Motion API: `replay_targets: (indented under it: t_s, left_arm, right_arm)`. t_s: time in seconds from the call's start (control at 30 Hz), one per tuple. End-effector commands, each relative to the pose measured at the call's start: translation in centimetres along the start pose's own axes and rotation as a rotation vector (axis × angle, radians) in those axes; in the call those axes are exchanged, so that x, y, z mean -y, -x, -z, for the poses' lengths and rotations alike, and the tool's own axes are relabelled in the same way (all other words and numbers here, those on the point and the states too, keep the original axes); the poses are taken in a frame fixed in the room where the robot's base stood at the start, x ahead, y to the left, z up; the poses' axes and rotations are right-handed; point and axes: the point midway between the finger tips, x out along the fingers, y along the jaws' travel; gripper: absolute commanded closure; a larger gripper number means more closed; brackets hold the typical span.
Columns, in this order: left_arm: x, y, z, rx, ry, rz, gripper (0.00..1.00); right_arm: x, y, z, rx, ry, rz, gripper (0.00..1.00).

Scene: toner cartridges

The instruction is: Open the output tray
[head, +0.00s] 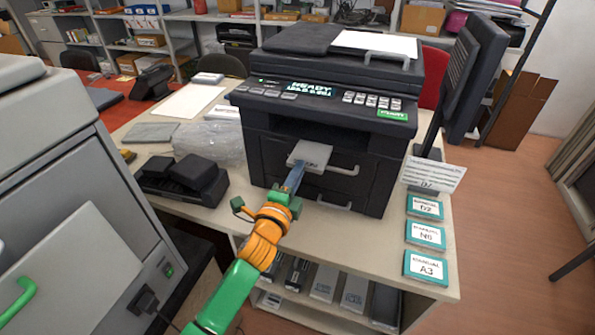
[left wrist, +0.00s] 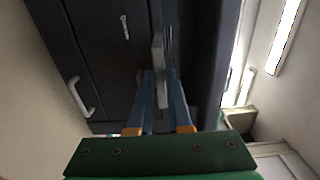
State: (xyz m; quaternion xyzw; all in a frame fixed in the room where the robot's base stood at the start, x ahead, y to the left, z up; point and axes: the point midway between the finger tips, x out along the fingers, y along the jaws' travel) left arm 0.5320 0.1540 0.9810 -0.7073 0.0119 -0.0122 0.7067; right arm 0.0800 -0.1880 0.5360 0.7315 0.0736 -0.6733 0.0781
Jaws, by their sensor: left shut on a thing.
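The dark printer (head: 330,120) stands on the table, with a lit display on its front panel. A light-grey flat piece, apparently the output tray (head: 310,153), juts from the printer's front opening. My left gripper (head: 296,173) reaches it from the front with its blue fingers. In the left wrist view, the fingers (left wrist: 160,84) are closed on either side of a thin grey plate (left wrist: 158,50), seen edge-on. The fingers hide part of the tray. Light handles (head: 342,170) show on the printer's front beside and below the tray. My right gripper is not in view.
A black device (head: 185,180) and a clear plastic bag (head: 210,142) lie left of the printer. Several labelled teal-edged boxes (head: 425,236) line the table's right side. A large grey machine (head: 75,190) stands at the left. Shelves with boxes are below the tabletop.

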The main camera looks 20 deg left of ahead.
Motion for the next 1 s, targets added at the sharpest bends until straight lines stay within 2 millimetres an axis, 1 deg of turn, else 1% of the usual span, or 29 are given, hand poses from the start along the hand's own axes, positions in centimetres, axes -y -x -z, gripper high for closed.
replay_targets:
  t_s: [0.13, 0.17, 0.2, 0.23, 0.27, 0.57, 0.67, 0.83, 0.9, 1.0]
  left_arm:
    - [0.1, 0.0, 0.1, -0.002, 0.001, 0.002, 1.0]
    - [0.1, 0.0, 0.1, -0.001, 0.001, 0.002, 0.75]
    - [0.1, 0.0, 0.1, -0.001, 0.001, 0.001, 0.64]
    - [0.0, 0.0, 0.1, -0.001, 0.001, 0.001, 0.56]
    - [0.0, 0.0, 0.1, -0.001, 0.001, 0.001, 0.53]
    - [0.0, 0.2, 0.0, 0.0, 0.0, 0.001, 0.53]
    - [-0.1, 1.8, 0.0, -0.001, -0.001, 0.0, 0.53]
    - [-0.2, 5.5, 0.1, -0.001, 0.0, -0.001, 0.53]
    - [-0.1, 6.5, 0.1, -0.001, 0.001, 0.0, 0.53]
    - [0.0, 7.1, 0.1, -0.001, 0.001, 0.001, 0.53]
  right_arm:
    - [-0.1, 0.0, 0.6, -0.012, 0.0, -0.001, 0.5]
    - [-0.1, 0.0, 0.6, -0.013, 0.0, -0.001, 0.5]
    - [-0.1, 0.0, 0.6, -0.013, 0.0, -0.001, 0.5]
    - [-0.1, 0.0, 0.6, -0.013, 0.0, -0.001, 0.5]
    - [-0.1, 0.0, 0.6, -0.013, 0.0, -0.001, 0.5]
    - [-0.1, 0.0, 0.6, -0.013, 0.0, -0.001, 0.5]
    - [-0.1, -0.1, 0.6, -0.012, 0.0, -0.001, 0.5]
    - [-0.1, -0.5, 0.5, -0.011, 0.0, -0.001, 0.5]
    - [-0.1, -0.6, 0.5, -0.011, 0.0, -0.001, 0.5]
    - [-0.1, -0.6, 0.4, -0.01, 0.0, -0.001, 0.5]
